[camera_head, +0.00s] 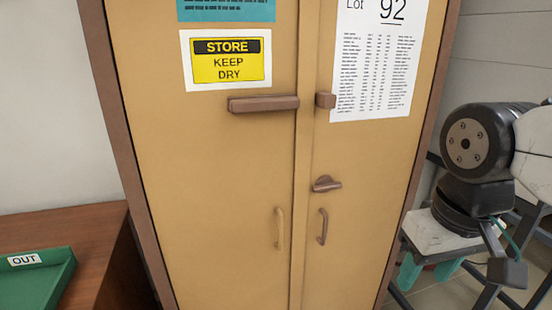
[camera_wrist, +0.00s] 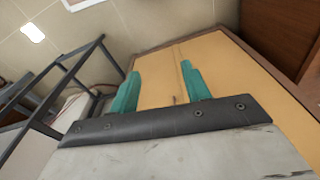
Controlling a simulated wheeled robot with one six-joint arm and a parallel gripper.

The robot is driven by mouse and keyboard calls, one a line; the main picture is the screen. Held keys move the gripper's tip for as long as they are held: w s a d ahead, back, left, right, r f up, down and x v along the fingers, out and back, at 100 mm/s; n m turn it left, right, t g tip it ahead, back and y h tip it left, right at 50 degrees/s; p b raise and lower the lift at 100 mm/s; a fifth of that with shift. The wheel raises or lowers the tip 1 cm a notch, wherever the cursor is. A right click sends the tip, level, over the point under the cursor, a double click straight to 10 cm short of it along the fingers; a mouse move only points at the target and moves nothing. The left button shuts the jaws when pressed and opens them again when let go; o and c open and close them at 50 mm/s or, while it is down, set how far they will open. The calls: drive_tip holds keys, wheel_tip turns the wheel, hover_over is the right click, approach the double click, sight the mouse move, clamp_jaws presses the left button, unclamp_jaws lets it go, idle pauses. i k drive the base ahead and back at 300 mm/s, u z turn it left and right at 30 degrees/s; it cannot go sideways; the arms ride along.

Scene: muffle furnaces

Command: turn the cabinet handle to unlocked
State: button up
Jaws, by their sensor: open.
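A tan two-door cabinet (camera_head: 225,200) with a brown frame stands ahead, both doors shut. A small brown turn handle (camera_head: 326,184) sits on the right door near the seam, its lever pointing roughly sideways. The wrist view shows the open fingers (camera_wrist: 160,70) with the tan cabinet (camera_wrist: 225,65) beyond; handle details there are too small to tell.
Two pull handles, left (camera_head: 279,228) and right (camera_head: 322,227), stick out below the turn handle. A wooden table (camera_head: 85,240) with a green OUT tray (camera_head: 35,288) is at left. A dark metal frame (camera_wrist: 60,70) stands left in the wrist view.

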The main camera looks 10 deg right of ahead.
sight(325, 184)
drive_tip(key=u, duration=1.2)
drive_tip(key=k, duration=0.9)
drive_tip(key=z, duration=1.1)
drive_tip(key=i, duration=0.45)
drive_tip(key=u, duration=0.15)
